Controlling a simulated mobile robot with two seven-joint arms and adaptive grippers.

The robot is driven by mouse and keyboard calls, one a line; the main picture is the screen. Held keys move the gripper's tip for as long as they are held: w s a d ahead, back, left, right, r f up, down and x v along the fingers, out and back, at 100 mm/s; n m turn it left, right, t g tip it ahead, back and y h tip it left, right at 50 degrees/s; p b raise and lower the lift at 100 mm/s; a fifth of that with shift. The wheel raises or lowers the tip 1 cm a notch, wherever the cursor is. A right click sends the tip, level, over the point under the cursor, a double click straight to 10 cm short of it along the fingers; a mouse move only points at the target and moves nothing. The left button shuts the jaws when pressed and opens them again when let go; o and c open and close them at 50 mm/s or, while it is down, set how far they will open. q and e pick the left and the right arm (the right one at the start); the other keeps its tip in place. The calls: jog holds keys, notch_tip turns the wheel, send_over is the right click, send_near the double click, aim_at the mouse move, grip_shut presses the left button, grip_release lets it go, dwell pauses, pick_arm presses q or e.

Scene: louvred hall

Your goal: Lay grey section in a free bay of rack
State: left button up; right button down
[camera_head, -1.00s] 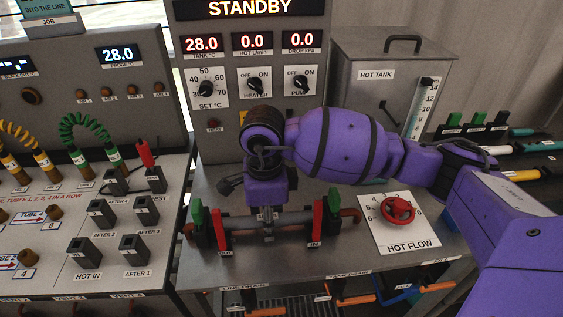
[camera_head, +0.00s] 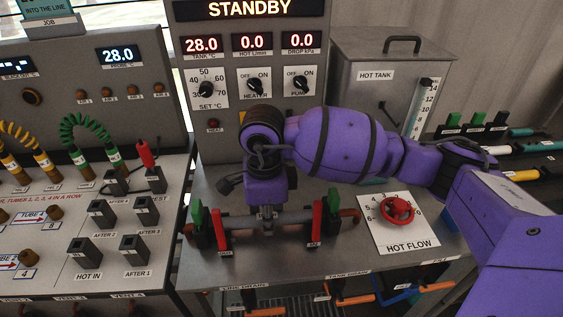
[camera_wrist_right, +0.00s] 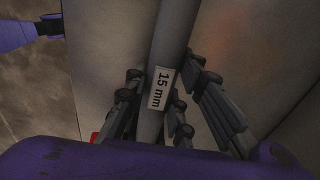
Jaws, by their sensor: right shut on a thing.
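The grey section (camera_head: 290,218) lies level across the steel bench, between two end fittings with red and green levers. In the right wrist view it is a grey tube with a "15 mm" label (camera_wrist_right: 161,88). My right gripper (camera_head: 267,217) is shut on its middle from above. Its dark fingers (camera_wrist_right: 158,100) straddle the tube in the wrist view. Whether the tube's ends touch the fittings is not clear. The rack (camera_head: 487,142) is at the right edge, with teal, white and yellow tubes, partly behind my right arm. Its bays are too small to judge. My left gripper is not in view.
Red levers (camera_head: 317,222) and green levers (camera_head: 333,203) stand close by the tube's ends. A red valve wheel (camera_head: 397,210) is on the hot flow plate to the right. The hot tank (camera_head: 375,95) stands behind. Orange-handled valves (camera_head: 355,299) hang along the front.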

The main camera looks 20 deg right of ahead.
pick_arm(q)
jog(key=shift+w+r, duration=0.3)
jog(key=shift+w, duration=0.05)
pick_arm(e)
jog(key=shift+r, duration=0.4)
notch_tip(320, 180, up, 8)
jog(key=p, duration=0.3)
jog(key=shift+w+f, duration=0.1)
jog(key=shift+f, duration=0.1)
jog(key=shift+r, duration=0.3)
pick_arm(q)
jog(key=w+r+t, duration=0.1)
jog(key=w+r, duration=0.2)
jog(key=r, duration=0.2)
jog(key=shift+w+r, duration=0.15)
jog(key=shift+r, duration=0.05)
pick_arm(e)
jog(key=shift+f, duration=0.1)
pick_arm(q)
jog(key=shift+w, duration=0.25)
